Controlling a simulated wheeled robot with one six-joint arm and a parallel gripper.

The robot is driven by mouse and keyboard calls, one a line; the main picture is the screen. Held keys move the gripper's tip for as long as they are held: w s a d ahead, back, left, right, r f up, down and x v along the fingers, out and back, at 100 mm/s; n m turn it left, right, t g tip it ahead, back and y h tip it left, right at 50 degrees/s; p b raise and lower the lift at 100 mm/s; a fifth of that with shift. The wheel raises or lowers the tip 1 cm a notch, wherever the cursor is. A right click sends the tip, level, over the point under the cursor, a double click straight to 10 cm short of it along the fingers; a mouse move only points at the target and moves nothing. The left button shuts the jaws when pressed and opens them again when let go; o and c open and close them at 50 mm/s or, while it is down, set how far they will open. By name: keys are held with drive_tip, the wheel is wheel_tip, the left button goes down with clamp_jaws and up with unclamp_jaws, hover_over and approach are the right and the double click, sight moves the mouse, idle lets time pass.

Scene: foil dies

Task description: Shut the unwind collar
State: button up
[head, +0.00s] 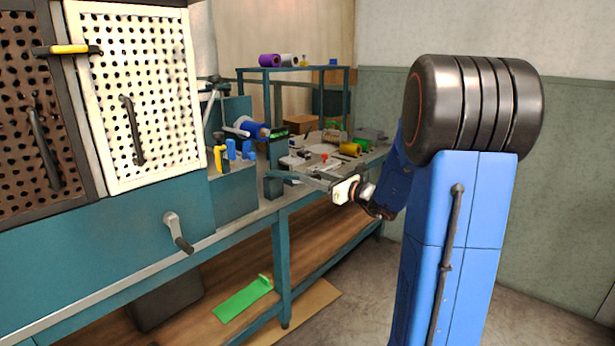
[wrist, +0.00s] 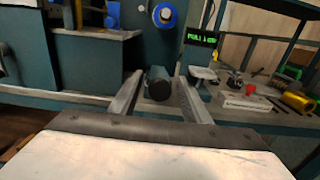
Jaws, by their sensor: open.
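A blue foil roll (head: 250,128) sits on the teal machine, with a pale disc at its left end. In the wrist view it shows end-on as a blue ring (wrist: 164,15) with a pale hub, at the top middle. I cannot tell which part is the unwind collar, or whether it is open or shut. My gripper (wrist: 160,77) is open, with its two fingers apart below the roll in the wrist view. A dark round-ended cylinder (wrist: 158,84) appears between the fingertips, beyond or between them. My gripper also shows in the head view (head: 302,177), over the bench's front edge.
A display with green characters (wrist: 201,40) stands right of the roll. Small tools and a yellow roll (head: 350,149) crowd the bench at right. Blue and yellow levers (head: 231,150) stand at left. A crank handle (head: 177,232) juts from the teal front.

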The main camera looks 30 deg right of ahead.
sight(308, 175)
drive_tip(key=shift+x, duration=1.75)
drive_tip(key=shift+c, duration=0.3)
clamp_jaws()
drive_tip(key=shift+r, duration=0.1)
